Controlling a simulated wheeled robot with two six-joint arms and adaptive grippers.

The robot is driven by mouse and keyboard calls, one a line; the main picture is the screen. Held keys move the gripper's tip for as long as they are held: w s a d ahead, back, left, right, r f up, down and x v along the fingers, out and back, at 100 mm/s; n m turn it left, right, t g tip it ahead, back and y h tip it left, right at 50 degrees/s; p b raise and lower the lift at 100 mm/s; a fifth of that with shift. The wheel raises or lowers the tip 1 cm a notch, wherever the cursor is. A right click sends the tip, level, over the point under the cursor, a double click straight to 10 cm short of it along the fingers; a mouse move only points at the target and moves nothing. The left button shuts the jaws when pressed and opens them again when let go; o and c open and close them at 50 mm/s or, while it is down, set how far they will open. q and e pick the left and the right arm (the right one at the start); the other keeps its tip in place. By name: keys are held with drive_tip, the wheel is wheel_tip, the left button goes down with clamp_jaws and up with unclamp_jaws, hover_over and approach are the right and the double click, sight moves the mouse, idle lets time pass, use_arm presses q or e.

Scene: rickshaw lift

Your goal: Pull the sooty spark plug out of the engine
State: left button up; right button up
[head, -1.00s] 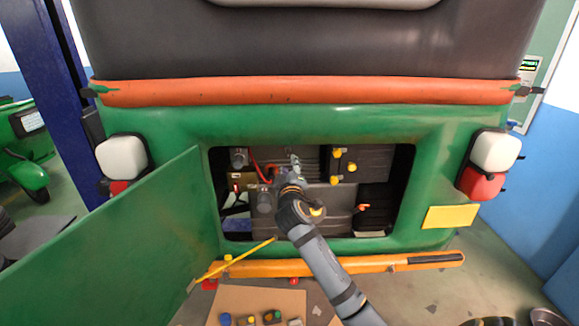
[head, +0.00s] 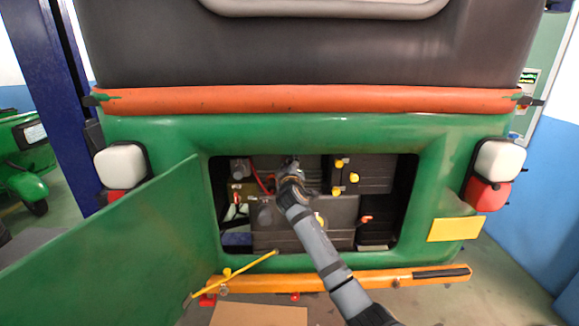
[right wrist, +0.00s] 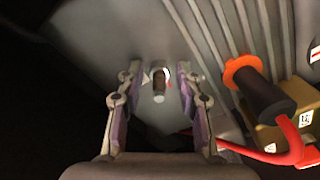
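The engine (head: 305,215) shows as grey casing inside the open bay at the back of the green rickshaw. The spark plug (right wrist: 159,84) is a small, dark brownish stub with a pale part at its upper end, standing from the grey casing in the right wrist view. My right gripper (right wrist: 158,88) is open, with one finger on each side of the plug and a gap visible on both sides. In the head view my right gripper (head: 290,166) is inside the bay and hides the plug. My left gripper is out of view.
A black cap with an orange collar (right wrist: 262,90) and a red cable sits right of the plug, beside ribbed casing. Yellow knobs (head: 353,177) are right of my gripper. The green door (head: 120,250) hangs open at left, above the orange bumper (head: 340,282).

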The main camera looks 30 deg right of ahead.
clamp_jaws()
idle(0.4)
drive_tip(key=p+v, duration=0.1)
drive_tip(key=v, duration=0.3)
drive_tip(key=shift+s, duration=0.1)
idle(0.4)
drive_tip(key=shift+a, duration=0.1)
drive_tip(key=p+v, duration=0.1)
drive_tip(key=v, duration=0.4)
